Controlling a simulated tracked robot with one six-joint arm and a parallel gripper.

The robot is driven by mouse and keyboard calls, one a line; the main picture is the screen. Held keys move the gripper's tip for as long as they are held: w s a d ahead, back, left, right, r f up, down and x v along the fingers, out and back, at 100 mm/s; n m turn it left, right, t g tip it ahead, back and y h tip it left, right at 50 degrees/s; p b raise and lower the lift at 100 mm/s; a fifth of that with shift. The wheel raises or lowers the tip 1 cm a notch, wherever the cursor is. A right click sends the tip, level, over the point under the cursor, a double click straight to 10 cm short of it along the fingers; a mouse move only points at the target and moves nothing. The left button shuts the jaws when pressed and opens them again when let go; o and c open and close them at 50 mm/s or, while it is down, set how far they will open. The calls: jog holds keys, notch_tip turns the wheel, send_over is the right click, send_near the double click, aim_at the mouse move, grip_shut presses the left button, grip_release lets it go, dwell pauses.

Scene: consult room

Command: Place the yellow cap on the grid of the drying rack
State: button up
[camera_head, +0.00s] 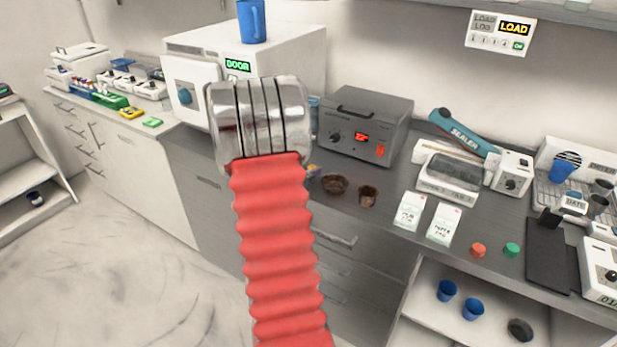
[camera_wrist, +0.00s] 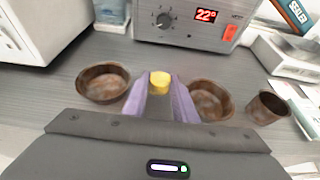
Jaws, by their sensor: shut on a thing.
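My gripper (camera_wrist: 160,88) has its two purple fingers shut on the yellow cap (camera_wrist: 160,77) in the wrist view. The cap sits at the fingertips, in front of the grey box with the red display, with brown bowls to either side. In the head view my red arm and metal wrist hide most of the gripper. The drying rack (camera_head: 543,192) appears to be the wire-grid tray at the far right of the counter. A blue cup (camera_head: 565,168) and dark brown cups stand on or beside its grid. The gripper is well to the left of the rack.
The grey box (camera_head: 369,126) stands behind the gripper. A sealer with a teal arm (camera_head: 463,133), white packets (camera_head: 409,212), a red cap (camera_head: 478,250) and a green cap (camera_head: 512,250) lie between gripper and rack. A dark board (camera_head: 546,256) lies before the rack.

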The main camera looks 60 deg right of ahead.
jog(key=shift+f, duration=1.1)
jog(key=shift+f, duration=0.15)
jog(key=o, duration=0.7)
jog(key=shift+o, duration=0.2)
jog(key=shift+a+r, duration=0.35)
jog(key=shift+a, duration=0.1)
jog(key=v, duration=1.1)
